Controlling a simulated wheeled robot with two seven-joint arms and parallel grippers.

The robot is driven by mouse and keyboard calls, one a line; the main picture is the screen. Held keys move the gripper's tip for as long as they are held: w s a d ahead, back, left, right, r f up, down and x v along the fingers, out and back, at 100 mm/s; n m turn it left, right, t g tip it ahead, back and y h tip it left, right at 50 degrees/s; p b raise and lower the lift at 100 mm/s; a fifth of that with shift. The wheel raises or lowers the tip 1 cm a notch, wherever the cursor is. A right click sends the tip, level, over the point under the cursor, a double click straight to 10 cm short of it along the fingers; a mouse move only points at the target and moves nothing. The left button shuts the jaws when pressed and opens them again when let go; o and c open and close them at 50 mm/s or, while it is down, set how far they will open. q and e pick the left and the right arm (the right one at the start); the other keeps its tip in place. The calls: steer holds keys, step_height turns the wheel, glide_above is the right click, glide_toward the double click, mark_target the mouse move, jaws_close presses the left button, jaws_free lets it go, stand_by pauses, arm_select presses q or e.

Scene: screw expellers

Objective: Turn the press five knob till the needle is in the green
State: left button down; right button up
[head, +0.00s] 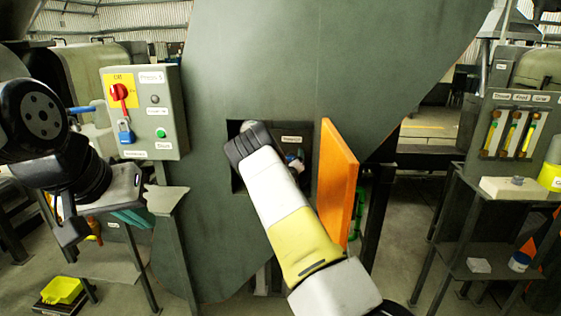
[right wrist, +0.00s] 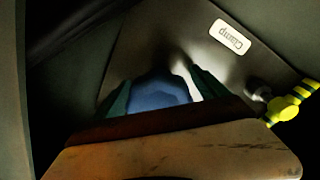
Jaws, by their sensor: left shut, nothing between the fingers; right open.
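Press five's control box (head: 145,110) stands left of a dark green housing with a square opening. My right arm (head: 281,210) reaches into that opening; its gripper is hidden in the head view. In the right wrist view, two dark green finger-like shapes of my open right gripper (right wrist: 163,86) flank a rounded blue thing (right wrist: 160,94), perhaps the knob. I cannot tell whether they touch it. A plate labelled Clamp (right wrist: 230,37) is beyond. No gauge needle or green zone is readable.
An orange door panel (head: 338,183) stands open close right of my right arm. A scuffed tan slab (right wrist: 170,152) crosses the wrist view's foreground. A yellow-green bin (head: 62,290) is low at left. A rack with several sight tubes (head: 512,132) stands at right.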

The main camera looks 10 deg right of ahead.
steer(key=c, duration=1.4)
steer(key=shift+m, duration=0.4)
steer(key=m, duration=0.3)
steer(key=shift+d+m, duration=0.1)
steer(key=shift+m, duration=2.4)
steer(key=shift+f, duration=0.1)
steer(key=o, duration=1.4)
